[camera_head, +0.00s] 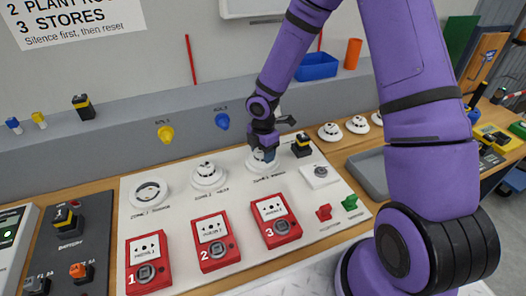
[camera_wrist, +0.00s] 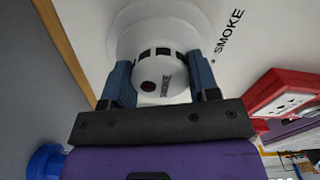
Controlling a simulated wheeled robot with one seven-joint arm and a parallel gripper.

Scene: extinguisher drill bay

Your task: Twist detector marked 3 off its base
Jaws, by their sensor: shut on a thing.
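The detector marked 3 is the white round smoke detector (camera_wrist: 165,75) on its wider white base (camera_wrist: 205,22) in the wrist view. In the head view its base (camera_head: 252,166) shows on the white panel, third from the left, behind the red call point 3 (camera_head: 276,221). My gripper (camera_wrist: 160,90) is shut on the detector, with one blue finger on each side. The detector still sits against its base. In the head view my gripper (camera_head: 264,154) hides most of the detector.
Two more white units, a ring-shaped one (camera_head: 149,193) and a detector (camera_head: 208,175), stand left on the panel (camera_head: 170,171). Red call points 1 (camera_head: 148,262) and 2 (camera_head: 215,241) are in front. A black and yellow knob (camera_head: 301,146) stands close right of my gripper.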

